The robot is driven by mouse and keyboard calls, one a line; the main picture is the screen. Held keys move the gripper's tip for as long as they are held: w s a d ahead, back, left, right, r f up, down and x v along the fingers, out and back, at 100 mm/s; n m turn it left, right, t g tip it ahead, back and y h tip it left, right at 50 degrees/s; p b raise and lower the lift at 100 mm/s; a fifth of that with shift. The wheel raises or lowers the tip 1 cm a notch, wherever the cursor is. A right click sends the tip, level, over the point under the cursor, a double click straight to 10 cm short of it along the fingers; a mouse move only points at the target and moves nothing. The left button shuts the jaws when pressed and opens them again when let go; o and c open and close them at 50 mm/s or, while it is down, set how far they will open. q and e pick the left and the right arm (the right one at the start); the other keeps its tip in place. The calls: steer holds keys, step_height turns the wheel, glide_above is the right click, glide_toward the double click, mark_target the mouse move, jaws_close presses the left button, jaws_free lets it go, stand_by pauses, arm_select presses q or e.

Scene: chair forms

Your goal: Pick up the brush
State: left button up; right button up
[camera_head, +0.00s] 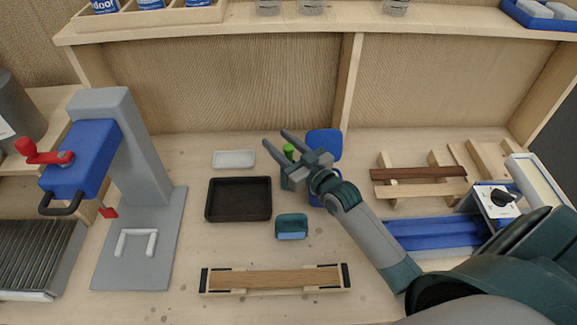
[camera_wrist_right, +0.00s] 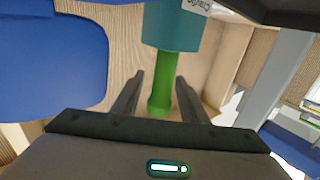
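A green handle (camera_head: 288,150), which I take to be the brush's, stands up from a teal container (camera_head: 287,181) near the middle of the bench. In the right wrist view the green handle (camera_wrist_right: 161,85) runs between the two fingers, with the labelled teal container (camera_wrist_right: 172,28) beyond. Any bristles are hidden. My right gripper (camera_head: 275,137) is open around the handle; its fingers (camera_wrist_right: 160,76) show gaps on both sides. My left gripper is not in view.
A blue object (camera_head: 324,144) stands close beside the right gripper. A black tray (camera_head: 238,199), a white block (camera_head: 234,159) and a teal-and-blue block (camera_head: 291,227) lie nearby. A blue-grey press (camera_head: 125,140) stands left. Wooden strips (camera_head: 420,174) lie right.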

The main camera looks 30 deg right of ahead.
jaws_close()
steer(key=shift+r, duration=0.15)
step_height(320, 180, up, 10)
steer(key=p, duration=0.8)
stand_by(0.4)
